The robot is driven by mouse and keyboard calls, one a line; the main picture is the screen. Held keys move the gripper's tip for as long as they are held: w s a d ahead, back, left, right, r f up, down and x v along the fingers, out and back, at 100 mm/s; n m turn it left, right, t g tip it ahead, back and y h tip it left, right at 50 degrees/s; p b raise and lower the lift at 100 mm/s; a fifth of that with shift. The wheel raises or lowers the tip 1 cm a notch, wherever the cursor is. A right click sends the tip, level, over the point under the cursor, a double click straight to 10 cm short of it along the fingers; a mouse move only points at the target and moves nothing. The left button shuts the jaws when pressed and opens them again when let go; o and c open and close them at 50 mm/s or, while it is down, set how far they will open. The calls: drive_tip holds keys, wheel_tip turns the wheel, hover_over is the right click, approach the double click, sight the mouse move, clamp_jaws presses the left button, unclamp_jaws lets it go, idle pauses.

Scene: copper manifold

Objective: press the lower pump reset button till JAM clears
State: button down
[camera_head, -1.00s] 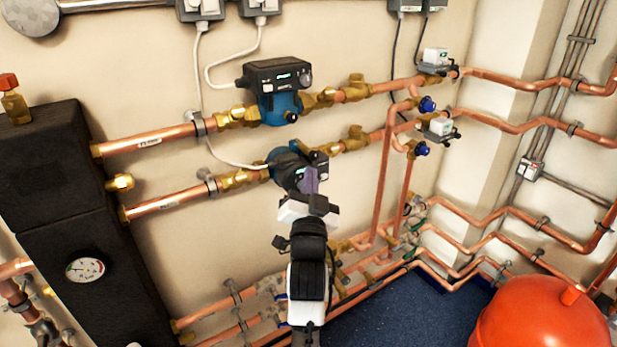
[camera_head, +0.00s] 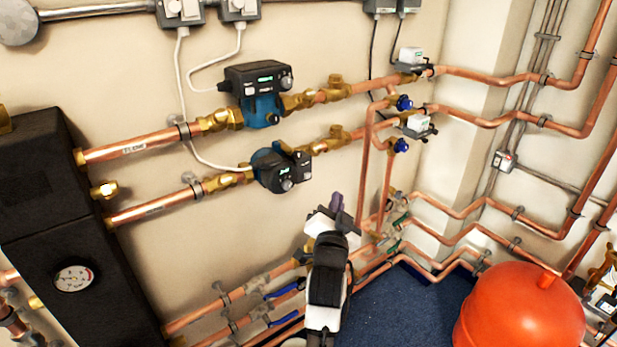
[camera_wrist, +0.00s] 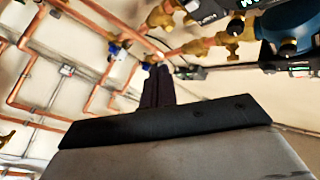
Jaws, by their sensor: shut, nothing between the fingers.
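The lower pump (camera_head: 272,178) has a blue body and a black control head with a small lit green display and a round knob or button. It sits on the lower of two copper lines on the wall. The display text is too small to read. My gripper (camera_head: 336,202) is shut and empty, below and right of this pump, clear of it. In the wrist view my shut dark fingers (camera_wrist: 158,86) point toward the pipes. Blue and black pump parts (camera_wrist: 287,30) show at that view's upper right; I cannot tell which pump each belongs to.
The upper pump (camera_head: 260,95), also with a green display, sits just above. A black insulated block with a gauge (camera_head: 74,278) stands at left. Copper risers (camera_head: 367,170) run right of the pumps. A red vessel (camera_head: 520,310) stands at lower right.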

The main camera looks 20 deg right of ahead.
drive_tip(key=w+a+b, duration=0.1)
drive_tip(key=w+a, duration=0.1)
drive_tip(key=w, duration=0.5)
drive_tip(key=shift+w+a+b, duration=0.15)
drive_tip(key=shift+a+b, duration=0.15)
drive_tip(key=shift+a, duration=0.05)
idle(1.7)
drive_tip(key=shift+w+a, duration=0.15)
drive_tip(key=shift+w, duration=0.25)
drive_tip(key=shift+w+a+b, duration=0.15)
drive_tip(key=shift+w+b, duration=0.25)
idle(0.6)
idle(0.4)
drive_tip(key=shift+s+d, duration=0.3)
drive_tip(key=shift+s, duration=0.5)
drive_tip(key=s, duration=0.1)
drive_tip(key=s+d+p, duration=0.1)
drive_tip(key=s, duration=0.2)
drive_tip(key=shift+s+d, duration=0.35)
drive_tip(key=shift+s, duration=0.05)
